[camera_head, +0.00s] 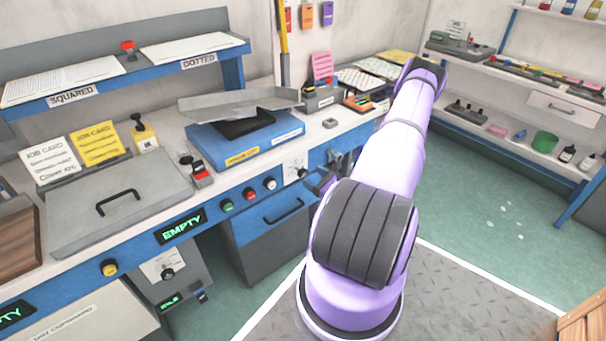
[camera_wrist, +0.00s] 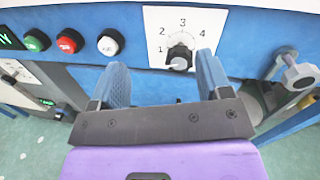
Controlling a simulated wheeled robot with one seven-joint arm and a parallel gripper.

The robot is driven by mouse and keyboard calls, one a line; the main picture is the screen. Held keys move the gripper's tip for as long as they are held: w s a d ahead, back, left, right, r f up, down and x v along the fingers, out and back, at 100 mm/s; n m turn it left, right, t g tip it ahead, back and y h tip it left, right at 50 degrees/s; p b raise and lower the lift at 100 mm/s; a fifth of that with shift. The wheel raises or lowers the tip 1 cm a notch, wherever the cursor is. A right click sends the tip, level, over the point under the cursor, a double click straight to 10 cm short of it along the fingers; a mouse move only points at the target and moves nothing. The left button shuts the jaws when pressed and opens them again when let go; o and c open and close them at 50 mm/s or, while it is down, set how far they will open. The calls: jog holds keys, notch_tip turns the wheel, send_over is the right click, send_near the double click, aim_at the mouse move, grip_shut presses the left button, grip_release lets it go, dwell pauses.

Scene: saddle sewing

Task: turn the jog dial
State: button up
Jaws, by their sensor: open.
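My gripper (camera_wrist: 162,68) is open and empty, with blue fingers facing the panel. The dial appears between the fingertips, closer to the right finger; I cannot tell whether they reach around it. In the head view my gripper (camera_head: 322,183) is partly hidden by my arm.
Green, red and white buttons (camera_wrist: 70,41) lie left of the dial. A grey clamp-like part (camera_wrist: 298,76) stands close on the right. Another knob (camera_head: 167,273) is on a grey box below the bench. A drawer handle (camera_head: 284,211) is under the panel.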

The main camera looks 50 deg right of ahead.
aim_at(304, 174)
notch_tip(304, 174, down, 4)
jog(key=s+d+m+h, duration=0.1)
jog(key=s+m+h, duration=0.1)
jog(key=m+h, duration=0.1)
jog(key=shift+g, duration=0.3)
jog(key=x, duration=1)
jog(key=shift+w+f, duration=0.15)
jog(key=c, duration=0.9)
